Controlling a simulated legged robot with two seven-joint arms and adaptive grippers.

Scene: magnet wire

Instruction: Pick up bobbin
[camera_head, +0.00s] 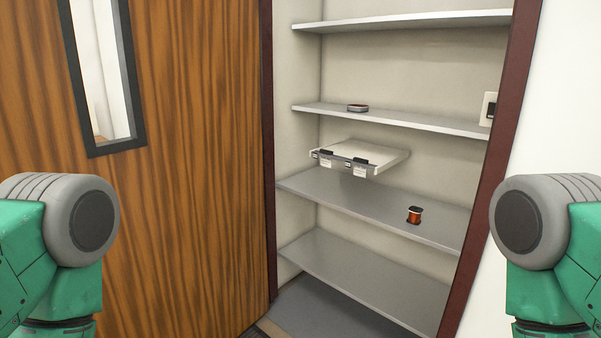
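Parts of my two green and grey arms show at the left and right edges of the view, well apart from the bobbin. Neither of my grippers is in view.
A light flat box or tray (385,156) sits above the bobbin's shelf. A small dark round item (357,107) lies on a higher shelf (420,120). A wooden door (190,170) stands left of the opening; a dark red frame (488,170) bounds it right.

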